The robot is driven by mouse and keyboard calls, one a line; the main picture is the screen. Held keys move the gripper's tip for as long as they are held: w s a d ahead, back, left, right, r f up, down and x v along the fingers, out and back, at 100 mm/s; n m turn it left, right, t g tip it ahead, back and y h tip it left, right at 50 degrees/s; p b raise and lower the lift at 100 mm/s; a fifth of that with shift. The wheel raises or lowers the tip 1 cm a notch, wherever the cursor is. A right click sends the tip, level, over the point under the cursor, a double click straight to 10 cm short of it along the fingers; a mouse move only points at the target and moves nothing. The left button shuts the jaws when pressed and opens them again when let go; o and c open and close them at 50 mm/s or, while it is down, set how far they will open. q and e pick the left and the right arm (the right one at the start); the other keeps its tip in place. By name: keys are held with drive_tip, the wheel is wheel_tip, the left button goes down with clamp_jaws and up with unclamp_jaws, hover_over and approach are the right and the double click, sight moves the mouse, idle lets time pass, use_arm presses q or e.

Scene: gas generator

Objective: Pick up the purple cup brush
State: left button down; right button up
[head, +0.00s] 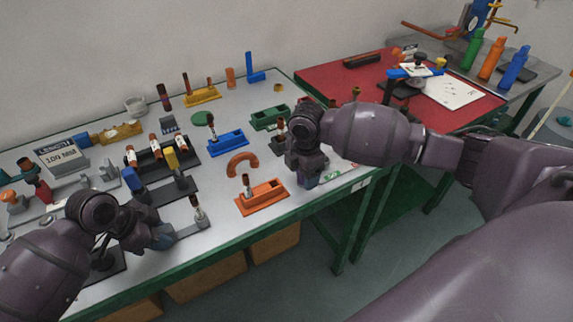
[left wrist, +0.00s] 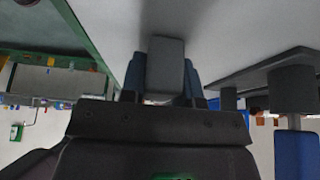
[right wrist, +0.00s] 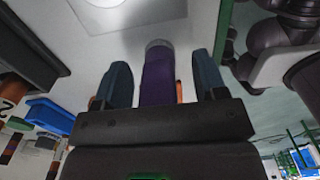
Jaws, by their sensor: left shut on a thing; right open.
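The purple cup brush (right wrist: 157,84) shows in the right wrist view as a purple cylinder with a grey end. It stands between the two blue-grey fingers of my right gripper (right wrist: 160,85), with a gap on each side. My right gripper is open and low over the right part of the table in the head view (head: 311,180). There the brush is mostly hidden by the gripper. My left gripper (left wrist: 163,80) is shut on a grey block (left wrist: 165,65) in the left wrist view. In the head view my left gripper (head: 160,238) is near the table's front edge.
An orange holder (head: 262,198), a blue holder (head: 228,144) and a green holder (head: 269,118) stand left of my right gripper on the grey table (head: 225,190). A red-topped table (head: 330,83) adjoins at the back right, with a white plate (head: 453,92).

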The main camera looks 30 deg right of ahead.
drive_tip(key=shift+f, duration=0.1)
drive_tip(key=shift+c, duration=0.3)
drive_tip(key=c, duration=0.9)
drive_tip(key=shift+s, duration=2.7)
drive_tip(key=shift+c, duration=0.3)
drive_tip(key=o, duration=1)
wheel_tip(320, 180, up, 12)
drive_tip(key=shift+r, duration=0.1)
